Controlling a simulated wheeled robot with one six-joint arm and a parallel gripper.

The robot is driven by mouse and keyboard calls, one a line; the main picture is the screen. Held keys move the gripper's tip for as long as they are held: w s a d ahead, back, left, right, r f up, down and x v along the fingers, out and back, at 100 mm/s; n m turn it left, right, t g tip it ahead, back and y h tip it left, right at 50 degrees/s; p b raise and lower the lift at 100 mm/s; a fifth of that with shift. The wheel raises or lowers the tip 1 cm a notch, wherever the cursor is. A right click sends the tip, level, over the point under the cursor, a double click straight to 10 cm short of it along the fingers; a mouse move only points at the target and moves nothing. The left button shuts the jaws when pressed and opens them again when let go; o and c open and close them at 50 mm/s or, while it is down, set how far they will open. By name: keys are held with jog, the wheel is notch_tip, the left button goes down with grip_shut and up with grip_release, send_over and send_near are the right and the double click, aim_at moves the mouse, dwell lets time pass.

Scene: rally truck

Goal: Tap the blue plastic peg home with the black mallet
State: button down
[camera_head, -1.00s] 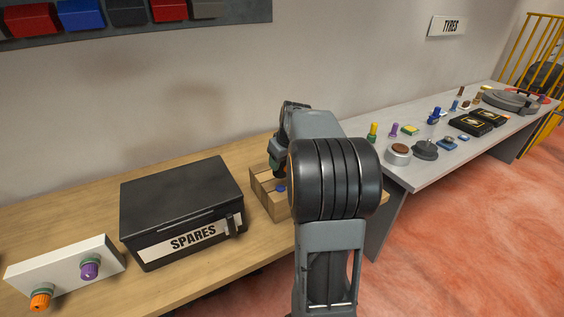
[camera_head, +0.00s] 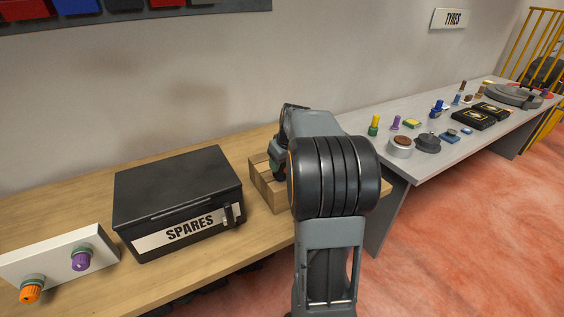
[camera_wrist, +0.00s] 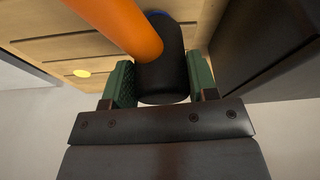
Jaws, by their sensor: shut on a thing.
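My gripper (camera_wrist: 160,85) has green-padded fingers and is shut on the black mallet. The black mallet head (camera_wrist: 163,72) sits between the pads in the wrist view, and its orange handle (camera_wrist: 118,22) runs to the upper left. A sliver of the blue peg (camera_wrist: 157,13) shows just beyond the head; I cannot tell whether they touch. In the head view my gripper (camera_head: 277,163) is over the wooden block (camera_head: 264,188), partly hidden by my arm. The peg and mallet cannot be made out there.
A black SPARES case (camera_head: 178,192) stands close left of the block on the wooden bench (camera_head: 90,210). A white panel with orange and purple knobs (camera_head: 62,262) is farther left. A grey table (camera_head: 440,165) at right holds several small parts.

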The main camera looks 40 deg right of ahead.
jog(key=shift+r+p, duration=0.55)
jog(key=shift+r, duration=0.65)
jog(key=shift+r, duration=0.1)
jog(key=shift+r+p, duration=1.85)
jog(key=shift+r, duration=0.55)
